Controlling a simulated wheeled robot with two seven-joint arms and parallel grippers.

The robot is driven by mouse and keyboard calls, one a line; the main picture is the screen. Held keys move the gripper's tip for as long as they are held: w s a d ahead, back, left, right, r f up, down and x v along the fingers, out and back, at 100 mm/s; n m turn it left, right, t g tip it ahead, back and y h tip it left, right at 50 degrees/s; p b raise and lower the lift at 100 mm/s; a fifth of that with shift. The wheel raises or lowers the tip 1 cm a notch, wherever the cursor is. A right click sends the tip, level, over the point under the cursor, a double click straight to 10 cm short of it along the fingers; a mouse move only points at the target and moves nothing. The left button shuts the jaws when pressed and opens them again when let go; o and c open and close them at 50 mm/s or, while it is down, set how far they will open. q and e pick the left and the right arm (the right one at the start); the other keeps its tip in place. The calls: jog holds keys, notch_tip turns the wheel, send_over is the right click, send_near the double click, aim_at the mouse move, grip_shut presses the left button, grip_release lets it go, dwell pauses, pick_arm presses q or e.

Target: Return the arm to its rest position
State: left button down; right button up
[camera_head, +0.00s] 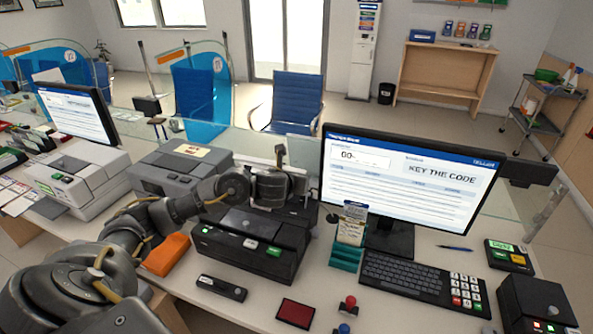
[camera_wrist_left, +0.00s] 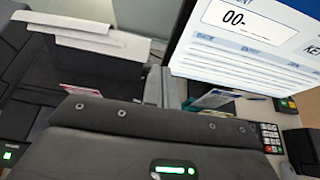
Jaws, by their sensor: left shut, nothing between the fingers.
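My left arm comes in from the lower left in the head view. Its gripper (camera_head: 280,156) is over the dark counter machine with green and white buttons (camera_head: 250,245), left of the large monitor (camera_head: 408,180). The gripper is shut and empty; its fingers are small and hard to make out. The left wrist view shows a dark panel with a green light across the bottom, and the monitor screen (camera_wrist_left: 258,42) at upper right. My right arm and gripper are not in view.
A teal holder with cards (camera_head: 346,256), a red pad (camera_head: 296,312), a black stapler-like item (camera_head: 221,288) and an orange block (camera_head: 167,254) are nearby. A glass screen runs along the counter's back.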

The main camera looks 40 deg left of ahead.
pick_arm(q)
jog(key=shift+s+d+r, duration=0.1)
jog(key=shift+s+r, duration=0.1)
jog(key=shift+r, duration=0.35)
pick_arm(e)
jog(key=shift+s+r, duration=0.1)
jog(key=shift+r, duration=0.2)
